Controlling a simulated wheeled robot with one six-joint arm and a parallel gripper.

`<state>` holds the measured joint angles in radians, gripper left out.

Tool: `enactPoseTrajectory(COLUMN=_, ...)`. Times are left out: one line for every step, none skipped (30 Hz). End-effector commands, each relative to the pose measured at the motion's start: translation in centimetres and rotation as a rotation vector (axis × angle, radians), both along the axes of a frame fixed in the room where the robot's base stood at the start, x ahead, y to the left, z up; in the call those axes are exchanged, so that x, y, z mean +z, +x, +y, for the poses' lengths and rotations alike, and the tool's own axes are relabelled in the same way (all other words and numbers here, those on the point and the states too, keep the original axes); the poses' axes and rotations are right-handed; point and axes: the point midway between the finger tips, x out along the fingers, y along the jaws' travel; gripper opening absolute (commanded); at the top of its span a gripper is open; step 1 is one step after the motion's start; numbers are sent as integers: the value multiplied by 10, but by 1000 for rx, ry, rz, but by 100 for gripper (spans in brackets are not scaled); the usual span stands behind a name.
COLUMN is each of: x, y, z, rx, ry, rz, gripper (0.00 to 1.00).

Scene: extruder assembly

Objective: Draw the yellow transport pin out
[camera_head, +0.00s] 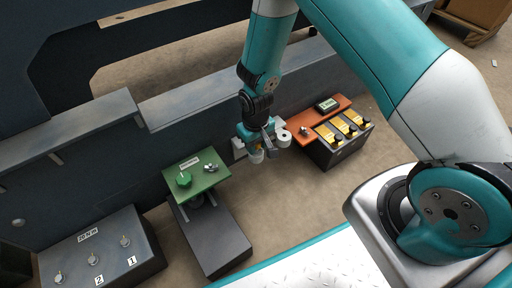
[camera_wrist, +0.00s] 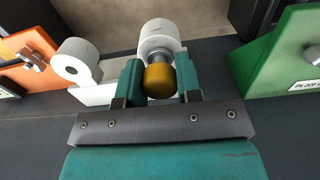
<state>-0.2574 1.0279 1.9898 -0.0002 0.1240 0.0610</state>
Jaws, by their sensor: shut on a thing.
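The yellow transport pin (camera_wrist: 159,82) shows its rounded head in the wrist view, between the two teal fingers of my gripper (camera_wrist: 160,84). My gripper is shut on it. A second white cylinder (camera_wrist: 76,62) with a dark round hole stands to the left. In the head view my gripper (camera_head: 257,146) is at the two white cylinders by the dark wall, and the pin is too small to make out.
A green panel (camera_head: 205,167) with a green knob is left of my gripper. An orange panel (camera_head: 318,122) and a black case (camera_head: 343,147) with yellow-topped parts are on the right. A grey box (camera_head: 101,253) with several switches stands lower left. Floor between them is clear.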

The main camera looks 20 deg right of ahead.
Motion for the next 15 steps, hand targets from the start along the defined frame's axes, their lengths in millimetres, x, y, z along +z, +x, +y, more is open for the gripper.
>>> enactPoseTrajectory(x=2, y=0, z=0, rx=0, ry=0, rz=0, gripper=7)
enactPoseTrajectory(x=3, y=0, z=0, rx=0, ry=0, rz=0, gripper=7)
enactPoseTrajectory(x=2, y=0, z=0, rx=0, ry=0, rz=0, gripper=7)
enactPoseTrajectory(x=1, y=0, z=0, rx=0, ry=0, rz=0, gripper=7)
enactPoseTrajectory(x=1, y=0, z=0, rx=0, ry=0, rz=0, gripper=7)
enactPoseTrajectory(x=2, y=0, z=0, rx=0, ry=0, rz=0, gripper=7)
enactPoseTrajectory(x=2, y=0, z=0, rx=0, ry=0, rz=0, gripper=7)
enactPoseTrajectory(x=2, y=0, z=0, rx=0, ry=0, rz=0, gripper=7)
enactPoseTrajectory(x=4, y=0, z=0, rx=0, ry=0, rz=0, gripper=7)
enactPoseTrajectory(x=5, y=0, z=0, rx=0, ry=0, rz=0, gripper=7)
enactPoseTrajectory(x=7, y=0, z=0, rx=0, ry=0, rz=0, gripper=7)
enactPoseTrajectory(x=10, y=0, z=0, rx=0, ry=0, rz=0, gripper=7)
enactPoseTrajectory(x=12, y=0, z=0, rx=0, ry=0, rz=0, gripper=7)
enactPoseTrajectory(x=14, y=0, z=0, rx=0, ry=0, rz=0, gripper=7)
enactPoseTrajectory(x=18, y=0, z=0, rx=0, ry=0, rz=0, gripper=7)
